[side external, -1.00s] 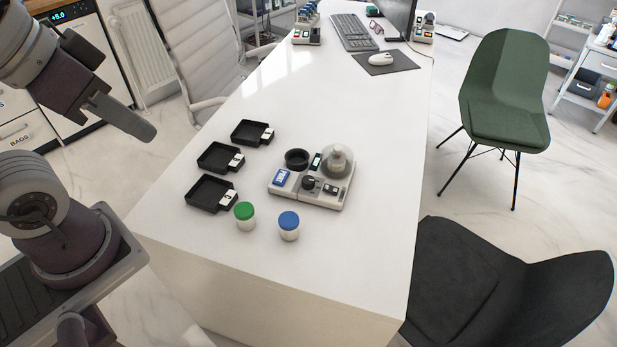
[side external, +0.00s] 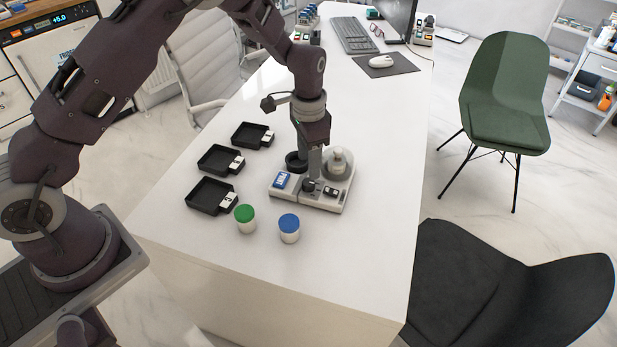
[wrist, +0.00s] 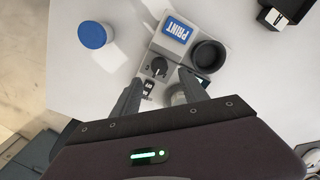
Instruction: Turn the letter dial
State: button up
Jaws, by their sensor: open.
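The letter dial is a small black knob (side external: 309,186) on the front of a light grey device (side external: 318,202). In the wrist view the dial (wrist: 160,67) shows from above, with a pale pointer mark on it. My gripper (side external: 312,176) points down just above the dial in the side view. In the wrist view my gripper (wrist: 160,78) is open, with one finger on each side of the dial's near side. I cannot tell whether the fingers touch the dial. The device also bears a blue PRINT button (side external: 281,180), a round black cup (side external: 293,161) and a rounded clear-and-grey part (side external: 338,160).
A green-lidded jar (side external: 245,217) and a blue-lidded jar (side external: 289,228) stand in front of the device. Three black trays, including the nearest tray (side external: 207,195), lie to its left. The white table (side external: 370,240) is clear to the right.

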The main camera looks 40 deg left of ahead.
aim_at(309, 182)
notch_tip(309, 182, down, 6)
jog(key=shift+f, duration=0.15)
grip_shut()
